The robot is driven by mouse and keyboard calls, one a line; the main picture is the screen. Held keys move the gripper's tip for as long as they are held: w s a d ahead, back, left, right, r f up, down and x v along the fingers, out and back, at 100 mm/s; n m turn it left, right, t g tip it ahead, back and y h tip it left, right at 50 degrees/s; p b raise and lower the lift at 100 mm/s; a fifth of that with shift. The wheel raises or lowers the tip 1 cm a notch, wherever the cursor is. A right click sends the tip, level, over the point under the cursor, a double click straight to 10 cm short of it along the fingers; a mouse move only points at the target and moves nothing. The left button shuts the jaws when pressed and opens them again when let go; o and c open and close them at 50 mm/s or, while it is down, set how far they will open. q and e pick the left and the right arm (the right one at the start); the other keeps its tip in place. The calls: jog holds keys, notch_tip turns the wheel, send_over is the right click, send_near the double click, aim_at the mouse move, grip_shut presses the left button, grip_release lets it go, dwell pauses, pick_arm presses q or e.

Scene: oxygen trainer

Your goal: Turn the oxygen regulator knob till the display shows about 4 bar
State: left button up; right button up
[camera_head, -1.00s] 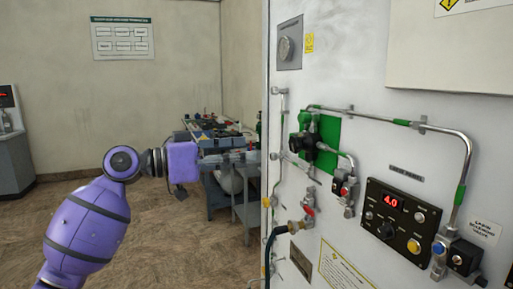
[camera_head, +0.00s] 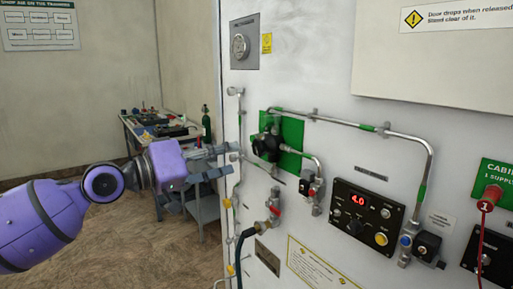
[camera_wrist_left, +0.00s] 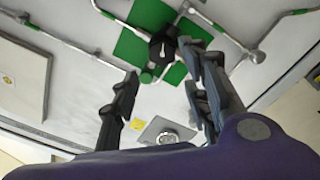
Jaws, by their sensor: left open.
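The black oxygen regulator knob (camera_head: 268,143) sits on a green plate (camera_head: 291,133) on the white panel. The red digits of the display (camera_head: 358,199) read 4.0, on a black control box (camera_head: 364,214). My left gripper (camera_head: 232,160) is open, left of the knob and apart from it in the head view. In the left wrist view, its two dark fingers (camera_wrist_left: 160,68) are spread, with the black regulator (camera_wrist_left: 164,44) beyond the tips. I see no contact with it. My right gripper is not in view.
Metal pipes (camera_head: 345,122) with green bands run over the panel. A red-handled valve (camera_head: 274,208) with a dark hose is below the regulator. A cluttered workbench (camera_head: 160,130) stands behind my left arm. A red cable connector (camera_head: 488,198) is at the right.

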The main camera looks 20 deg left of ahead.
aim_at(257, 147)
pick_arm(q)
jog(key=x, duration=0.2)
jog(key=p+x, duration=0.1)
jog(key=x, duration=0.3)
jog(key=shift+w+d+r, duration=0.1)
jog(key=shift+d+r, duration=0.1)
jog(key=shift+r, duration=0.1)
jog(key=shift+w+d+f, duration=0.1)
jog(key=shift+w+d, duration=0.3)
jog(key=shift+f, duration=0.1)
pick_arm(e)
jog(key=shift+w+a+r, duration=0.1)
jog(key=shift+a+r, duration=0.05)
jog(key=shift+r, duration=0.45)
